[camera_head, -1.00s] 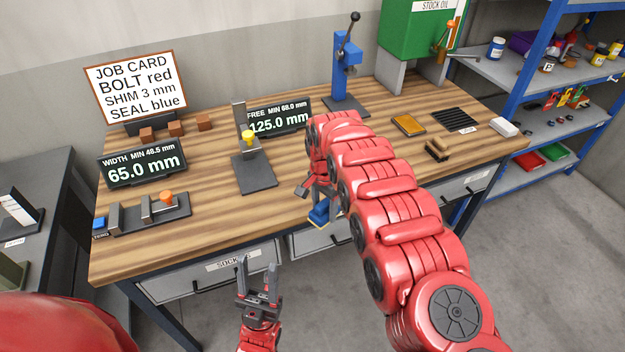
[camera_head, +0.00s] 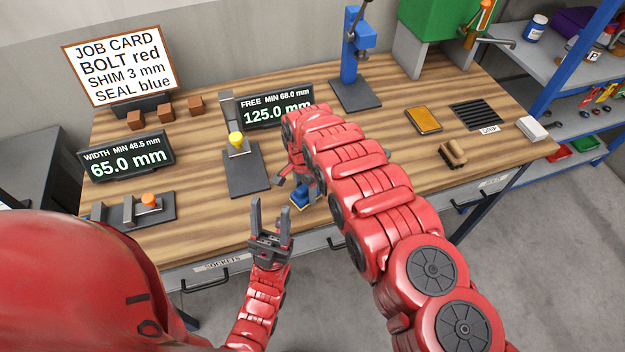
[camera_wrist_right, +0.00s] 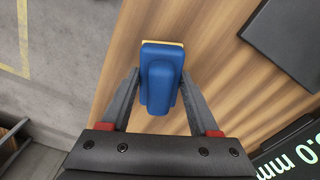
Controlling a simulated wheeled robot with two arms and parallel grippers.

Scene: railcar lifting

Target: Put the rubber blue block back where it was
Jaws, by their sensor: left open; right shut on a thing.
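The blue block (camera_head: 299,196) has a rounded blue body with a yellowish layer along one side. My right gripper (camera_head: 297,186) is shut on it by the front edge of the wooden workbench (camera_head: 205,222). In the right wrist view the blue block (camera_wrist_right: 160,80) sits between the two fingers of the right gripper (camera_wrist_right: 160,92), with wood behind it. I cannot tell whether it touches the bench top. My left gripper (camera_head: 270,218) is open and empty, its fingers pointing up, in front of the bench edge.
A gauge with a yellow knob (camera_head: 240,165) stands left of the right gripper. Displays read 65.0 mm (camera_head: 128,160) and 125.0 mm (camera_head: 277,110). A blue press (camera_head: 355,70), an orange pad (camera_head: 422,120) and a brush (camera_head: 453,153) are beyond.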

